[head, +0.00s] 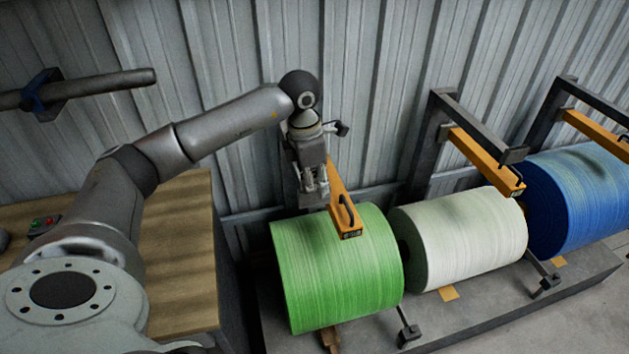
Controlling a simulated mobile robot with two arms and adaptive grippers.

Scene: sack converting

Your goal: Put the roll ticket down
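My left gripper (314,193) points down just above the back of the green roll (337,265), beside an orange bar (343,200) with a black handle. Its two fingers show but are small and dark; I cannot tell whether they are apart or closed on something. No roll ticket can be made out for certain in or near the fingers. Flat tan pieces lie at the bases of the rolls, one by the white roll (449,293) and one by the blue roll (559,261); I cannot tell what they are. My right gripper is out of view.
The white roll (465,240) and blue roll (585,198) stand right of the green one on a grey plinth (480,310). Orange bars on dark frames (428,140) overhang them. A wooden table (185,255) with a button box (44,224) is at left. Corrugated wall stands close behind.

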